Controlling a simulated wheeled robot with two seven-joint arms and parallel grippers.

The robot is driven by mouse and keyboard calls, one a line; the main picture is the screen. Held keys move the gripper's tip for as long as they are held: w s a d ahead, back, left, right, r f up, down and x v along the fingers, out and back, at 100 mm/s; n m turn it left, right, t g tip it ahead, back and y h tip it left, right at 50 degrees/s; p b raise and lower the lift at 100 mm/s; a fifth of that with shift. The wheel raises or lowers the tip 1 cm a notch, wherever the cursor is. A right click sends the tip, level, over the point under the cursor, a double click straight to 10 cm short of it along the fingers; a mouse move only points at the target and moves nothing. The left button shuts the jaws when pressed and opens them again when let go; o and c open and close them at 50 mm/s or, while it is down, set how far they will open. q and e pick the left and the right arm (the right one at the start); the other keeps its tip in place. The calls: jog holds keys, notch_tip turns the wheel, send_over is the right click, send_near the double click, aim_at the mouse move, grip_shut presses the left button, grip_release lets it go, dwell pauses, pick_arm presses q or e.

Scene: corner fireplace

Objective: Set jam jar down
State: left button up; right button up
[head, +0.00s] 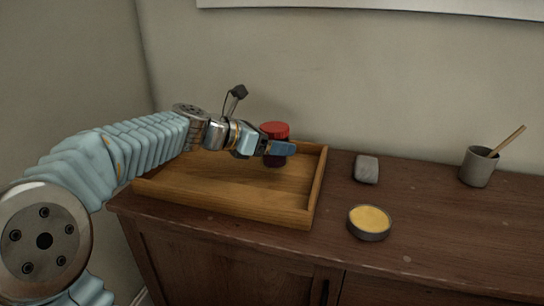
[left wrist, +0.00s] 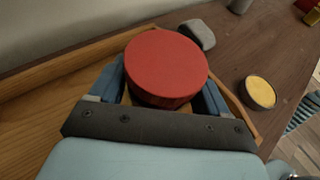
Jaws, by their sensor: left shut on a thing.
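The jam jar (head: 275,130) has a red lid and a dark body. It is upright inside the wooden tray (head: 265,212), toward the tray's back right. My left gripper (head: 279,148) is shut on the jar, with a blue finger across its front. In the left wrist view the jar's red lid (left wrist: 166,65) sits between the two fingers of my left gripper (left wrist: 165,88). The jar's base is near the tray floor; I cannot tell whether it touches. My right gripper is in neither view.
The tray stands on a dark wooden cabinet (head: 450,228). To its right are a grey block (head: 366,169), a round tin with yellow contents (head: 369,222) and a grey cup with a wooden stick (head: 478,167). The tray's left and front floor is clear. A wall stands behind.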

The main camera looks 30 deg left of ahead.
pick_arm(q)
jog(key=shift+w+a+f+b, duration=0.1)
jog(key=shift+a+f+b, duration=0.1)
jog(key=shift+f, duration=0.75)
jog(key=shift+w+a+f+b, duration=0.1)
jog(key=shift+f+b, duration=0.05)
jog(key=shift+f, duration=0.8)
jog(key=o, duration=1.3)
jog(key=shift+s+f, duration=0.1)
jog(key=shift+f, duration=0.05)
jog(key=shift+r, duration=0.2)
jog(key=v, duration=1.2)
